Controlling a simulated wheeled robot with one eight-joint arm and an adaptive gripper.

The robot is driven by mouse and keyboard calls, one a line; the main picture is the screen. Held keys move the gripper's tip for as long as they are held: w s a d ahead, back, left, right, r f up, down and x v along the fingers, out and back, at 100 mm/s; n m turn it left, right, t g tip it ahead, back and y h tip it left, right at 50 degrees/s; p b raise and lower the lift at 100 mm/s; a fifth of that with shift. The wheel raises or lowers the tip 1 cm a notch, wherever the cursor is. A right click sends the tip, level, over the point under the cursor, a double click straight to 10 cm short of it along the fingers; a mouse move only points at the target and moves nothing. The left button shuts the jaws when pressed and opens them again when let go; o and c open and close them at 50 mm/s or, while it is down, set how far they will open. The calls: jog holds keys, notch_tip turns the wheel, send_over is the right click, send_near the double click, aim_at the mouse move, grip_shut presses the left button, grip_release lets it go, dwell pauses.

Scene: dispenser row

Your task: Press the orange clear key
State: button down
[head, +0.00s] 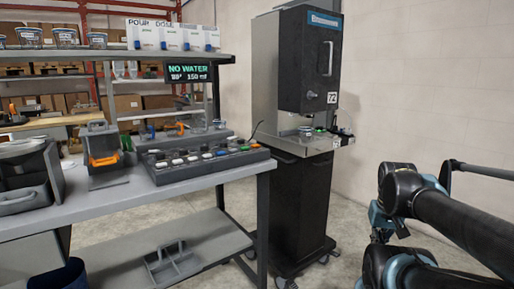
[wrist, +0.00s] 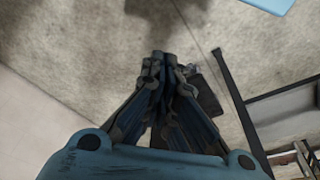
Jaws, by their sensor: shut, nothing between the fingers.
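A dark key panel (head: 212,162) lies on the grey bench, with rows of white, dark and coloured keys. A small orange key (head: 255,146) shows near its right end; its label is too small to read. A display (head: 188,73) above the panel reads "NO WATER" with a line of figures below. My gripper (wrist: 165,62) is shut and empty in the wrist view, over bare floor and away from the panel. In the head view my arm is at the right edge, well apart from the bench.
The grey bench (head: 110,207) has dispensers behind the panel and a grey bin with an orange part (head: 103,146) to its left. A tall dark machine (head: 305,60) on a wheeled cabinet (head: 300,205) stands between bench and arm. Floor around my arm looks clear.

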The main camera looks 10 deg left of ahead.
jog(key=w+a+r+n+t+h, duration=0.1)
jog(key=w+a+r+n+t, duration=0.3)
jog(key=w+r, duration=0.9)
notch_tip(320, 180, up, 20)
jog(key=f+n+t+y, duration=0.1)
jog(key=n+t, duration=0.2)
jog(key=n, duration=0.2)
send_over(256, 146)
jog(key=w+a, duration=0.1)
jog(key=a, duration=0.1)
jog(key=shift+w+d+r, duration=0.15)
jog(key=shift+d+r, duration=0.1)
jog(key=shift+f, duration=0.1)
jog(key=shift+f, duration=4.3)
